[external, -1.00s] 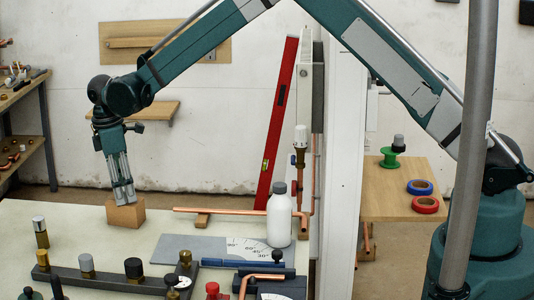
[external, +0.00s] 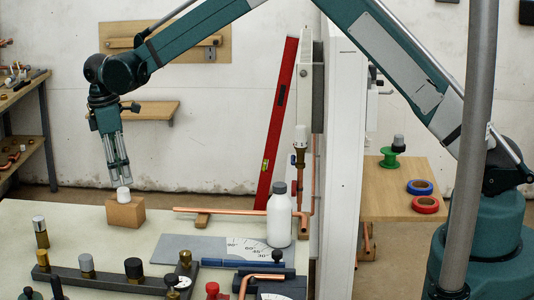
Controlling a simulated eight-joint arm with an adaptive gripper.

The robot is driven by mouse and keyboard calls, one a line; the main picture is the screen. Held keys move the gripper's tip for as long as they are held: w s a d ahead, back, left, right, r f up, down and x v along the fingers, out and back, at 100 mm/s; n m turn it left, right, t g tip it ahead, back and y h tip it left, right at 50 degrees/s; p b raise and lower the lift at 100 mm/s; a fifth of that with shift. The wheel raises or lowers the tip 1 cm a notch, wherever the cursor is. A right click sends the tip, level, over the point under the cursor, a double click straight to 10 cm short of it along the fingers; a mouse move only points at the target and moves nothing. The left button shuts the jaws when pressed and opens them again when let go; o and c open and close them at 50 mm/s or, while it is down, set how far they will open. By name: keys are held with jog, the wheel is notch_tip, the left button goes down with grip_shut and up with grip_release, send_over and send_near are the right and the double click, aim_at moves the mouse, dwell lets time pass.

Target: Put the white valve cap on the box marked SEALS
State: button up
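A small white cap (external: 123,195) sits upright on top of a brown box (external: 125,213) at the back left of the pale bench. No lettering can be read on the box from here. My gripper (external: 119,181) points down just above the cap, with its fingertips at about the cap's top edge. The fingers look apart and nothing shows between them. Another white cap (external: 301,136) tops the brass valve by the radiator.
In front are a grey protractor plate (external: 190,246) and a dark rail (external: 105,280) with several knobs. A capped brass valve (external: 41,233) stands at left.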

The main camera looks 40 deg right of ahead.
aim_at(119, 189)
notch_tip(119, 189, up, 6)
jog(key=shift+a+r, duration=0.2)
jog(key=shift+a, duration=0.15)
jog(key=shift+w, duration=0.1)
dwell(0.5)
jog(key=s+d+r+m+t+y, duration=0.1)
jog(key=s+d+r+m+t, duration=0.15)
jog(key=s+d+r, duration=0.95)
jog(key=s+d+r+m+t+y, duration=0.1)
jog(key=s+d+r+m, duration=0.3)
jog(key=s+d+r, duration=0.6)
jog(key=s+d+r+m+t, duration=0.2)
jog(key=s+d+m, duration=0.2)
jog(key=s+d, duration=0.85)
jog(key=s+d+f+m+t, duration=0.1)
jog(key=s+d+f+m, duration=0.1)
jog(key=s, duration=0.5)
jog(key=s+d+f+m+t, duration=0.1)
jog(key=s+d+f, duration=0.2)
jog(key=s, duration=0.4)
jog(key=shift+s+d+f+m+h, duration=0.3)
jog(key=shift+s+d+f+m, duration=0.1)
jog(key=shift+f, duration=0.25)
